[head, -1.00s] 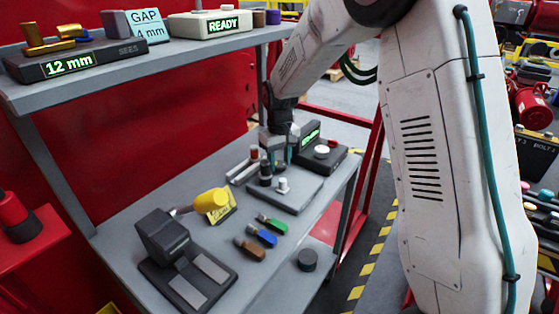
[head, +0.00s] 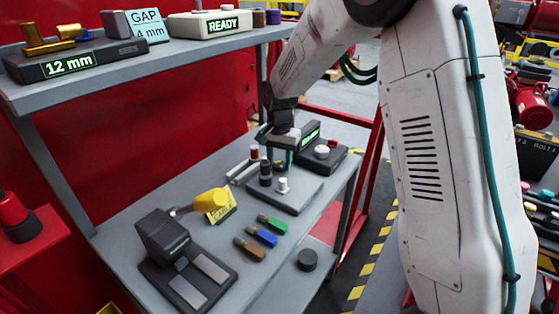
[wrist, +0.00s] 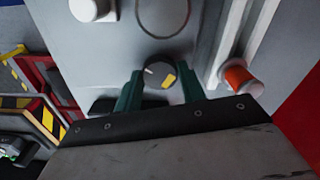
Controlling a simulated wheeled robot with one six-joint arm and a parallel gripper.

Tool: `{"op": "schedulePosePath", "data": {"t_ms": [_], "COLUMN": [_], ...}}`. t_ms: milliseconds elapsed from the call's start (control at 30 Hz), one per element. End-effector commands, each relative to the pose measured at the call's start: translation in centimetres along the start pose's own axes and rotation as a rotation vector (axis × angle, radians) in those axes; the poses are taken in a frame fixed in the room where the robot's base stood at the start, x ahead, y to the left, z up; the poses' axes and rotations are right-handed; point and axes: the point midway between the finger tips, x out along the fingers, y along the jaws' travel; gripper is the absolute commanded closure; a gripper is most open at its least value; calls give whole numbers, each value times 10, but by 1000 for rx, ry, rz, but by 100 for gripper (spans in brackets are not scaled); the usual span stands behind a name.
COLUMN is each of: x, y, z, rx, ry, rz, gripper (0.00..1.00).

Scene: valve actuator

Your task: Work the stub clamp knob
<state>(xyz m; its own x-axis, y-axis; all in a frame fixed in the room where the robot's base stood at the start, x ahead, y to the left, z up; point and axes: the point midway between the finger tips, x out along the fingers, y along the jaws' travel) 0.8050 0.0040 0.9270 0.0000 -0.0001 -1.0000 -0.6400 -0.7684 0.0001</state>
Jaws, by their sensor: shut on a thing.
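In the wrist view a dark round knob (wrist: 156,72) with a white mark and a yellow mark sits on a grey plate (wrist: 115,45). I take it to be the stub clamp knob. The teal fingers of my gripper (wrist: 160,86) stand on either side of it, shut on it. In the head view my gripper (head: 282,158) is low over the back of the grey plate (head: 300,200) on the lower shelf, and its body hides the knob. A black post (head: 265,174) and a white knob (head: 283,186) stand at the front of the plate.
A red-topped white cylinder (head: 254,153) stands by rails left of my gripper. A dark box (head: 325,157) with a green display and buttons is close on the right. Coloured handles (head: 262,236), a yellow tool (head: 210,203) and a black stand (head: 163,237) lie nearer. The upper shelf (head: 150,68) is above.

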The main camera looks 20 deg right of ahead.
Motion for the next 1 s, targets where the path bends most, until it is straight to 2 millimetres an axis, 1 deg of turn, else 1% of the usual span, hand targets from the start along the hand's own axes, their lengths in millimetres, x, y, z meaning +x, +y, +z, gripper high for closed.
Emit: {"op": "schedulePosePath", "data": {"t_ms": [600,800,1000], "x": [0,0,0], "y": [-1,-1,-2], "z": [1,1,1], "rx": [568,711,806], "ry": [-2,-2,-2], "rz": [0,0,0], "gripper": [83,83,83]}}
